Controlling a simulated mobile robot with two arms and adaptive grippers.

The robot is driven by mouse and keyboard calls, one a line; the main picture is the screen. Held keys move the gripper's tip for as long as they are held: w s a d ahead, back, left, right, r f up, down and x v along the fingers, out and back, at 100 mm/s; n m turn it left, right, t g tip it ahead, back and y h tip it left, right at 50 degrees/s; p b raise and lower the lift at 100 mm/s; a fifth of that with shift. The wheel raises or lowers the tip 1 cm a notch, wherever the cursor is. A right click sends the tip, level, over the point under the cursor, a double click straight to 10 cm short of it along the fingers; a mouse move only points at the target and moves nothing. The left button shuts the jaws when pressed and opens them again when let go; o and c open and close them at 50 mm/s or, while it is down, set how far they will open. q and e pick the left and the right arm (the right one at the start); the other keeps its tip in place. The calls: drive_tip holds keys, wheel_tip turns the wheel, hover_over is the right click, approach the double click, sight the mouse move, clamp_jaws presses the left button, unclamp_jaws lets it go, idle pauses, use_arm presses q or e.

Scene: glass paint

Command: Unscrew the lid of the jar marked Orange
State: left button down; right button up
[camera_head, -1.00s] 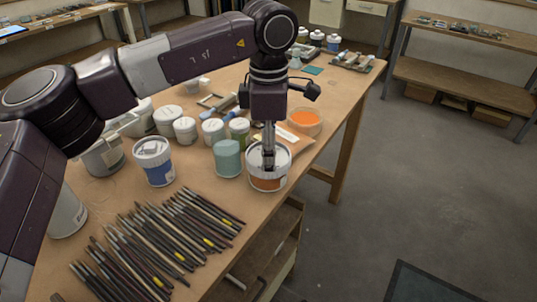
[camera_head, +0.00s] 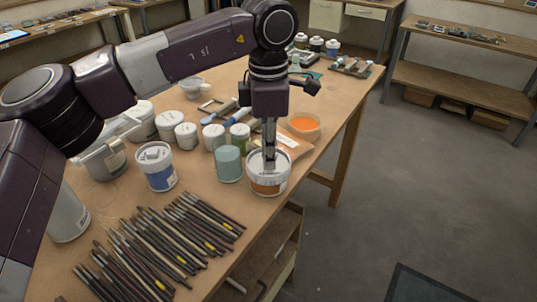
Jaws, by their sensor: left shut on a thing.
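The orange-banded jar (camera_head: 269,187) stands upright on the wooden table near its right front edge, with its pale lid (camera_head: 284,160) on top. My left gripper (camera_head: 269,160) points straight down from above and is shut on the lid's raised middle part. The fingers hide part of the lid, so I cannot tell whether it sits tight or is loose on the jar. The lettering on the jar is too small to read. My right gripper is not in view.
A teal jar (camera_head: 228,163) stands just left of the orange jar, and a blue-banded jar (camera_head: 157,166) farther left. Many brushes (camera_head: 150,245) lie in front.

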use_arm(q)
drive_tip(key=shift+s+f, duration=0.1)
drive_tip(key=shift+f, duration=0.45)
drive_tip(key=shift+w+r+p, duration=0.2)
drive_tip(key=shift+r+p, duration=0.35)
drive_tip(key=shift+r, duration=0.15)
drive_tip(key=shift+w+r+p, duration=0.2)
drive_tip(key=shift+r+p, duration=0.35)
drive_tip(key=shift+r, duration=0.1)
drive_tip(key=shift+s+r, duration=0.15)
drive_tip(key=shift+r, duration=0.15)
drive_tip(key=shift+f, duration=0.1)
